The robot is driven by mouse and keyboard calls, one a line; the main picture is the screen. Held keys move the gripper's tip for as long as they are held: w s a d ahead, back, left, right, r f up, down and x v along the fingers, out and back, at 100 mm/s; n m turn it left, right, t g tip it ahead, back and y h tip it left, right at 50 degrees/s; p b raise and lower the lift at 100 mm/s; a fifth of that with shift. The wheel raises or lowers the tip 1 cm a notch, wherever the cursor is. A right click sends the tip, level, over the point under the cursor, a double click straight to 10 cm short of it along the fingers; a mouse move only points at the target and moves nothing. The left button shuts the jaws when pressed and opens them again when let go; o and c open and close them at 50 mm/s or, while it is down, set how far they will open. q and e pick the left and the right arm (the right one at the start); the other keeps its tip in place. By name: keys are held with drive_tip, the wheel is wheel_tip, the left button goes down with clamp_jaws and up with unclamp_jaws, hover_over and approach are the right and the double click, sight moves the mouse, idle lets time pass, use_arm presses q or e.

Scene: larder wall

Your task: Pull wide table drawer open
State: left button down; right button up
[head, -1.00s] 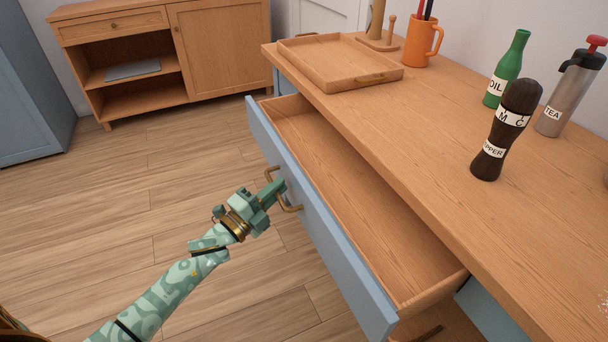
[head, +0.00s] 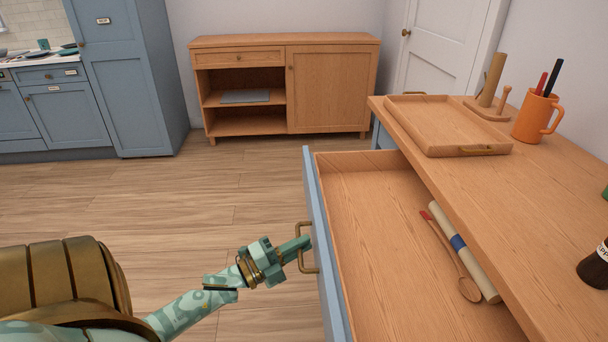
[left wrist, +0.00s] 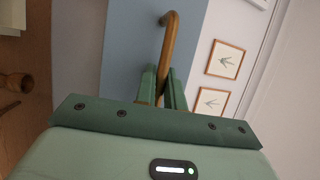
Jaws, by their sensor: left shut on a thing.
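The wide table drawer (head: 365,190) is pulled out from under the wooden table (head: 480,190), with its blue front (head: 319,235) at the left. A brass bar handle (head: 303,258) sits on that front. My left gripper (head: 300,246) is shut on the handle; in the left wrist view its fingers (left wrist: 162,88) close around the brass handle (left wrist: 168,45). Inside the drawer lie a rolling pin (head: 462,250) with a blue band and a wooden spoon (head: 455,262) with a red tip. My right gripper is not in view.
On the tabletop are a wooden tray (head: 435,135), an orange mug (head: 536,120) with pens, a wooden stand (head: 492,95) and a dark pepper mill (head: 596,268). A low wooden cabinet (head: 330,90) stands at the back wall. The floor left of the drawer is clear.

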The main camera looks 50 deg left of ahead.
use_arm(q)
drive_tip(key=shift+f, duration=0.1)
drive_tip(key=c, duration=1.8)
unclamp_jaws()
drive_tip(key=p+v, duration=0.1)
drive_tip(key=v, duration=1.5)
drive_tip(key=shift+s+p, duration=0.2)
drive_tip(key=shift+p, duration=0.1)
